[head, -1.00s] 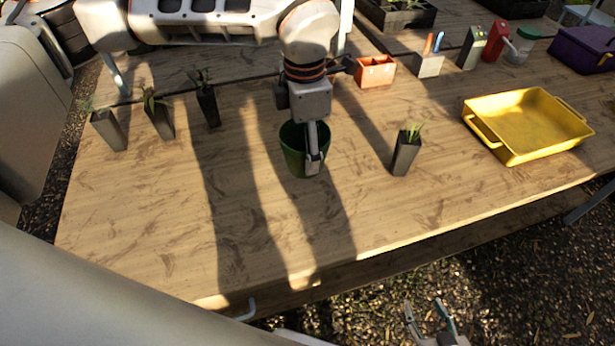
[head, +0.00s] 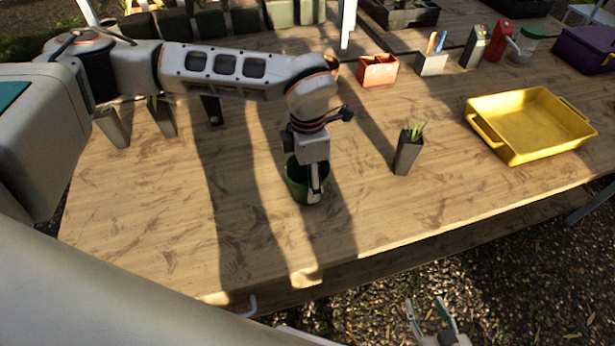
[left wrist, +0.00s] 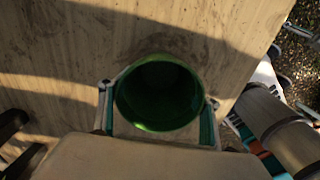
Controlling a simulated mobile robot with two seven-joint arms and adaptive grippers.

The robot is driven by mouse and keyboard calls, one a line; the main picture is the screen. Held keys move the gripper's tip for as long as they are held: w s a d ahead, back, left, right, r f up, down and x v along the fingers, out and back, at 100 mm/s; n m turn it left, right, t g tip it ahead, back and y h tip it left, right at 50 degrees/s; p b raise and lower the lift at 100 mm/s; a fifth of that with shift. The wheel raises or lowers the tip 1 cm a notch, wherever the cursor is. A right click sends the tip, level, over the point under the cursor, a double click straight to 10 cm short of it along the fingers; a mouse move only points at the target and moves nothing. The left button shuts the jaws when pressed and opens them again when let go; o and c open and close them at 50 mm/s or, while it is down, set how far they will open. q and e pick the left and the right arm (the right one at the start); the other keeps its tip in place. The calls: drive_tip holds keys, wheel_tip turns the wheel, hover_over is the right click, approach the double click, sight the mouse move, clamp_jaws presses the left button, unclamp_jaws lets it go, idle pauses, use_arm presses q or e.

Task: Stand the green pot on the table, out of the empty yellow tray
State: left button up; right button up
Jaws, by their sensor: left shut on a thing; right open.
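The green pot (head: 296,185) is upright and looks empty, over the middle of the wooden table (head: 180,210). My left gripper (head: 314,190) comes down over it and is shut on it. In the left wrist view the pot (left wrist: 160,95) sits between the two fingers, its round opening facing the camera. I cannot tell whether its base touches the table. The yellow tray (head: 530,121) is empty and lies at the right of the table, well apart from the pot. My right gripper (head: 432,318) is open and empty, beyond the table's front edge.
A grey tube pot with a plant (head: 407,150) stands between the green pot and the tray. Several similar pots (head: 112,127) stand at the left, partly behind my left arm. An orange pot (head: 378,71) stands at the back. The table front is clear.

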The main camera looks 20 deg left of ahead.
use_arm(q)
drive_tip(key=shift+f, duration=0.15)
drive_tip(key=o, duration=1.2)
drive_tip(key=shift+c, duration=0.2)
wheel_tip(320, 180, up, 12)
drive_tip(key=shift+r, duration=0.2)
